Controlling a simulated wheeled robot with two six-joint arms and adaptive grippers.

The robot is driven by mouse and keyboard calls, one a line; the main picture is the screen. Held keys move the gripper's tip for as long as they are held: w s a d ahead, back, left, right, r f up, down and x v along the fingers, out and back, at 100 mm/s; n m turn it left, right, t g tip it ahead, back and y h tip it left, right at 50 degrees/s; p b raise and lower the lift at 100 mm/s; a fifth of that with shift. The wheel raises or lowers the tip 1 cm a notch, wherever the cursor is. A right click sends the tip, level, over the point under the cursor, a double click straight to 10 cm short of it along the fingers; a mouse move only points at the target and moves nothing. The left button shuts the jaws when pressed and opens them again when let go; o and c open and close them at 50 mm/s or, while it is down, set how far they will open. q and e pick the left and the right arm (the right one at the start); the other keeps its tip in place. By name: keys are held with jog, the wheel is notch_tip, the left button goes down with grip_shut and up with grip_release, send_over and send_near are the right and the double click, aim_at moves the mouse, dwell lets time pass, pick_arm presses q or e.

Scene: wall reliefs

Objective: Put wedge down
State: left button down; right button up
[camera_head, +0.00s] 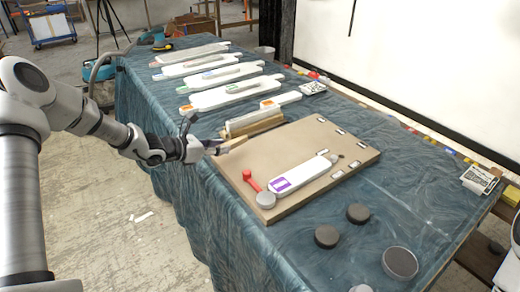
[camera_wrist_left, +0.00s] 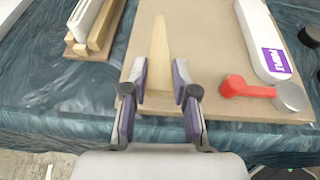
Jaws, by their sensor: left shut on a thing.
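The wedge is a narrow, pale wooden piece (camera_wrist_left: 159,50) that tapers away from me in the left wrist view. In the head view the wedge (camera_head: 236,142) shows small at the left edge of the tan board (camera_head: 345,178). My left gripper (camera_head: 207,146) is shut on its wide end, which also shows between the fingers in the left wrist view (camera_wrist_left: 162,82). The wedge is over the board; I cannot tell whether it touches it. My right gripper is not in view.
On the board lie a white piece with a purple label (camera_head: 303,174), a red lever (camera_head: 249,179) and a grey knob (camera_head: 266,200). A wooden holder (camera_head: 255,125) stands behind. Several white pieces line the far table. Dark discs (camera_head: 327,236) lie at the front.

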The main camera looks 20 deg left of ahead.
pick_arm(q)
send_over(250, 154)
jog(key=shift+s+f+p, duration=0.1)
jog(key=shift+f+p, duration=0.3)
jog(key=shift+f, duration=0.15)
notch_tip(250, 154, down, 3)
jog(key=shift+f+p, duration=0.15)
jog(key=shift+p, duration=0.15)
jog(key=shift+f, duration=0.1)
jog(key=shift+f+b, duration=0.1)
jog(key=shift+b, duration=0.2)
jog(key=c, duration=0.9)
grip_release()
